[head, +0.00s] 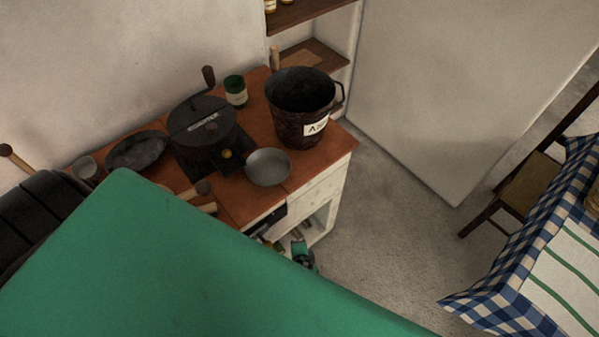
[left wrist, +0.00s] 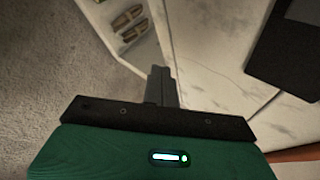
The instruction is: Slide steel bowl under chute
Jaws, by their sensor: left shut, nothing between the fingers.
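The steel bowl (head: 268,167) stands upright on the red-brown countertop near its front edge, just right of the dark hand-cranked mill (head: 202,124). A dark lower part of the mill with a small yellowish knob (head: 226,154) faces the bowl; I cannot make out the chute opening clearly. In the left wrist view, my left gripper (left wrist: 161,86) is shut and empty, with its fingers together in front of a pale cabinet face. The bowl is not in that view. In the head view, a large green part of my arm covers the foreground. My right gripper is not in view.
A dark labelled bucket (head: 301,108) stands behind and right of the bowl. A green-labelled jar (head: 236,91) and a dark dish (head: 137,151) flank the mill. Wooden handles (head: 195,191) lie near the front edge. The counter (head: 340,146) ends right of the bucket; open floor lies beyond.

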